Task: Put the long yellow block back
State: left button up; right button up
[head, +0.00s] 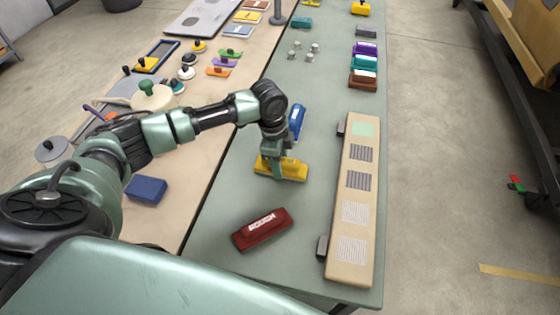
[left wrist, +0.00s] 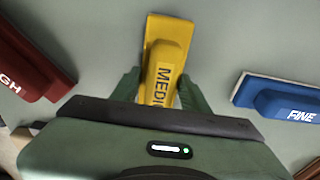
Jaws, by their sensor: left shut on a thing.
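The long yellow block (head: 292,170) is a sanding-type block on the green table, between a dark red block and a blue block. In the left wrist view the yellow block (left wrist: 167,55) shows lettering that begins "MEDI", the rest hidden by the gripper. My left gripper (head: 278,167) is above it with its fingers down on either side, shut on it. In the left wrist view my left gripper (left wrist: 160,90) has a green finger at each side of the block. I cannot tell whether the block touches the table. My right gripper is not in view.
The red block (head: 262,229) marked "ROUGH" lies nearer me, and the blue block (head: 297,122) lies beyond; it reads "FINE" in the left wrist view (left wrist: 285,100). A long wooden board (head: 345,235) with patches lies to the right.

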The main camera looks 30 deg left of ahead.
pick_arm(q)
jog(key=shift+f, duration=0.1)
jog(key=o, duration=1.2)
notch_tip(320, 180, up, 12)
jog(key=a+b, duration=0.1)
jog(key=b, duration=0.1)
jog(key=shift+s+a, duration=0.2)
